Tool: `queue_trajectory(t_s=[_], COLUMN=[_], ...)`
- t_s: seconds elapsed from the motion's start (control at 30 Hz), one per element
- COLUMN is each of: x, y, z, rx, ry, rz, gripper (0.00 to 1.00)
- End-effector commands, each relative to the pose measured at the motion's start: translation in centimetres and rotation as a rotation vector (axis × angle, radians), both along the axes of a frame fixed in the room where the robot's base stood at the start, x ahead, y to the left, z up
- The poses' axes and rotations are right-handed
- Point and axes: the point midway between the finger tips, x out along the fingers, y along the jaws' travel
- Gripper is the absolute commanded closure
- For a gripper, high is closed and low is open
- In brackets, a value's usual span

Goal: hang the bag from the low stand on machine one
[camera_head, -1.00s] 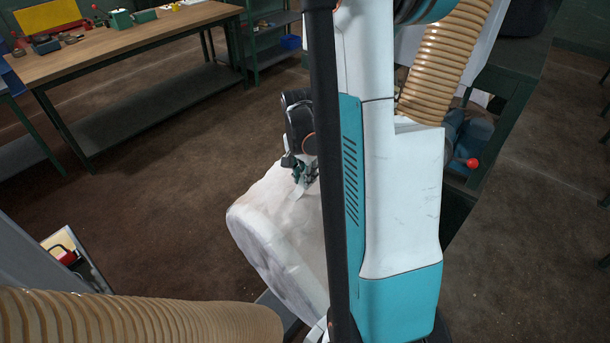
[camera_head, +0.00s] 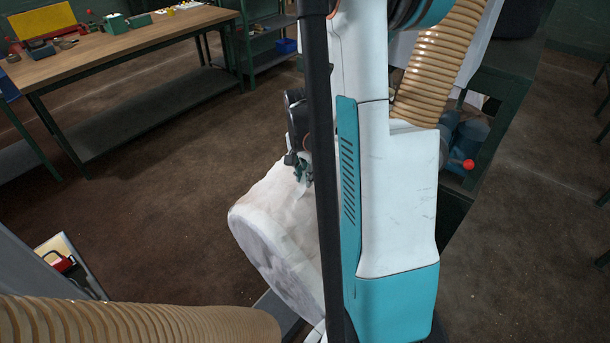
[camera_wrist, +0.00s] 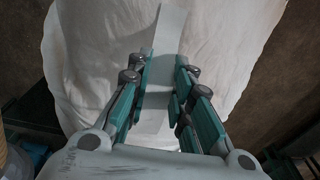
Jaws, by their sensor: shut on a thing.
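The white bulk bag (camera_head: 272,235) hangs tilted at lower centre in the head view, partly behind my own arm and a dark upright post. My gripper (camera_head: 303,170) is at its top edge. In the wrist view, my gripper (camera_wrist: 158,90) is shut on the bag's pale flat strap (camera_wrist: 168,35), which runs between the green-padded fingers. The bag's cloth (camera_wrist: 90,55) fills much of that view beyond the fingers.
A wooden workbench (camera_head: 130,45) stands at upper left with a lower shelf. A dark green frame (camera_head: 515,85) with a blue part and a red knob (camera_head: 468,164) is at right. A grey panel (camera_head: 35,265) is at lower left. Brown floor (camera_head: 170,190) is open between.

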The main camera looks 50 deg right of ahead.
Motion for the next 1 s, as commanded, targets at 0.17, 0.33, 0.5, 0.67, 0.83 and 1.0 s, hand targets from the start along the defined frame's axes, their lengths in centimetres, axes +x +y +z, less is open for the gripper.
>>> queue_trajectory(t_s=[0.17,0.33,0.5,0.67,0.83,1.0], x=[0.1,0.1,0.2,0.2,0.2,0.2], y=[-0.5,-1.0,-1.4,-1.9,-2.1,-2.1], z=[0.0,0.0,0.0,0.0,0.0,0.0], rx=[0.0,0.0,0.0,0.0,0.0,0.0], ry=[0.0,0.0,0.0,0.0,0.0,0.0], rz=[-0.001,0.0,0.0,0.0,0.0,0.0], gripper=[1.0,1.0,1.0,1.0,1.0,1.0])
